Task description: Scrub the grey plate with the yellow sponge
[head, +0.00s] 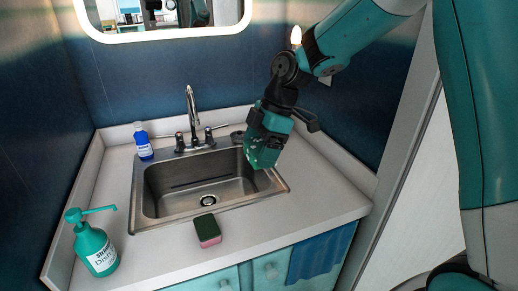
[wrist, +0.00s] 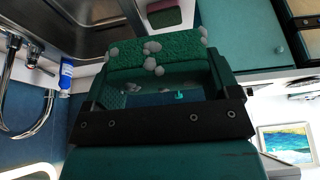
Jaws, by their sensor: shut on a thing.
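My gripper (head: 270,135) is above the right rear part of the sink. In the wrist view my gripper (wrist: 158,75) is shut on a green, rough-faced block (wrist: 125,60) dotted with pale grey blobs like foam. The block looks like the scouring side of a sponge; no yellow shows on it. The block also shows in the head view (head: 262,157), at the lower end of the gripper. I see no grey plate in either view. A pink sponge with a dark green top (head: 208,230) lies on the counter in front of the sink, apart from my gripper.
The steel sink (head: 165,205) looks empty, with a tap (head: 190,112) behind it. A blue bottle (head: 144,143) stands at the back left. A green pump bottle (head: 97,252) stands at the front left. A blue towel (head: 322,254) hangs on the counter's front. The right counter is clear.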

